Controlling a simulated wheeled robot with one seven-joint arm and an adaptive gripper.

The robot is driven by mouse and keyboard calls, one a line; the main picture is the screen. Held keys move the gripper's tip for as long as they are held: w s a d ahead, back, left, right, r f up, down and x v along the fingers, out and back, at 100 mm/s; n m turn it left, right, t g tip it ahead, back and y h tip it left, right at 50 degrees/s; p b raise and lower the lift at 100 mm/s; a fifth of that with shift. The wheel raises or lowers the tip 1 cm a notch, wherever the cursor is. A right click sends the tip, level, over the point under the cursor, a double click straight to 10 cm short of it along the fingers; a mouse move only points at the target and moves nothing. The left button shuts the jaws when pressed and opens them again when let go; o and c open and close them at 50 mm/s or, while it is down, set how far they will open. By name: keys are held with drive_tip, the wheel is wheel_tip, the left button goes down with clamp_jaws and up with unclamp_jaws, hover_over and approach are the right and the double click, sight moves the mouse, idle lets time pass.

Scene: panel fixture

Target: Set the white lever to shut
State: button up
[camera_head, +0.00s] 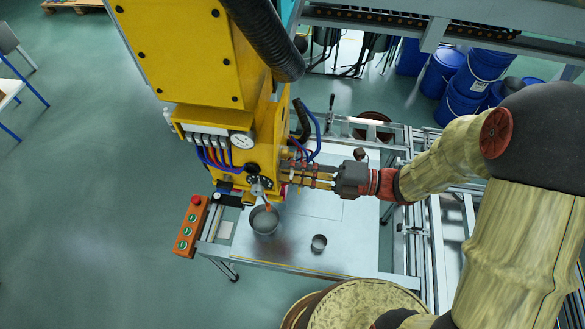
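A yellow machine panel (262,150) hangs at the centre of the head view. Low on its front is a small dark round plate (262,181). A short pale lever (258,191), which looks like the white lever, points down from this plate, with an orange-brown tip above a metal pot. Its exact setting is too small to read. My gripper (292,177) reaches in from the right, its fingers pointing left at the panel's lower right side, apart from the lever. The fingers overlap pipe fittings there, so their opening and any contact are unclear.
A metal pot (264,220) and a smaller cup (319,242) stand on the grey table (350,250). An orange button box (191,226) is at the table's left edge. Blue and red hoses (217,160) and a gauge (242,141) crowd the panel front. Blue barrels (466,85) stand far back.

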clamp_jaws()
drive_tip(key=shift+f, duration=0.1)
idle(0.4)
drive_tip(key=n, duration=0.2)
drive_tip(key=f+n+p, duration=0.1)
drive_tip(key=n, duration=0.1)
drive_tip(key=shift+w+f, duration=0.15)
drive_tip(key=n, duration=0.1)
drive_tip(key=f+n, duration=0.1)
drive_tip(key=n, duration=0.1)
drive_tip(key=w+n, duration=0.1)
drive_tip(key=shift+f+n, duration=0.3)
drive_tip(key=n, duration=0.2)
drive_tip(key=w+f+n+b, duration=0.1)
drive_tip(key=n, duration=0.2)
drive_tip(key=w+n+b, duration=0.1)
drive_tip(key=n, duration=0.1)
drive_tip(key=shift+w+d+f+n, duration=0.15)
drive_tip(key=shift+w+f+n, duration=0.05)
drive_tip(key=shift+n, duration=0.1)
drive_tip(key=shift+w+n+b, duration=0.3)
drive_tip(key=shift+w+n, duration=0.05)
drive_tip(key=shift+n, duration=0.45)
